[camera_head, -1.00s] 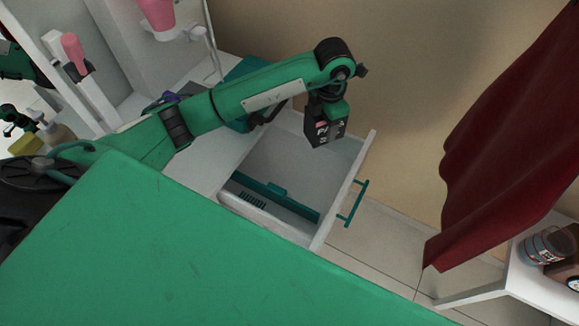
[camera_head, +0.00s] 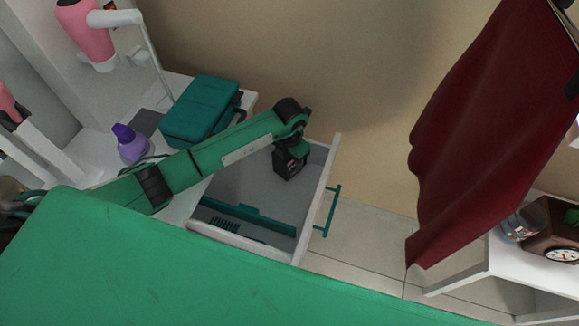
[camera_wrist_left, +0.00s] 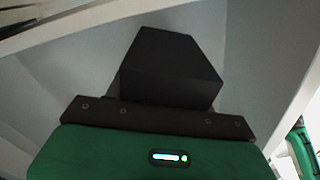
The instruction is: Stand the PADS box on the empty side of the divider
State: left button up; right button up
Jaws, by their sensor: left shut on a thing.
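The PADS box (camera_head: 290,166) is a small dark box with a red and white label, in my left gripper (camera_head: 291,153). It hangs over the far part of the open white drawer (camera_head: 320,195); I cannot tell whether its base touches the drawer floor. A teal divider (camera_head: 247,217) runs across the drawer nearer to me. The floor beyond it looks bare; a dark slotted thing (camera_head: 223,225) lies on the near side. In the left wrist view the box (camera_wrist_left: 172,68) is a plain black block beyond the gripper, whose fingers are hidden. My right gripper is not in view.
The drawer has a teal handle (camera_head: 328,211) on its front. A teal case (camera_head: 201,108) and a purple bottle (camera_head: 130,143) stand on the white surface to the left. A dark red cloth (camera_head: 480,130) hangs at right, near a white shelf (camera_head: 500,262).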

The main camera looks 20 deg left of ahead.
pick_arm(q)
notch_tip(320, 180, down, 5)
jog(key=shift+r, duration=0.2)
jog(key=shift+f, duration=0.1)
jog(key=shift+f, duration=0.1)
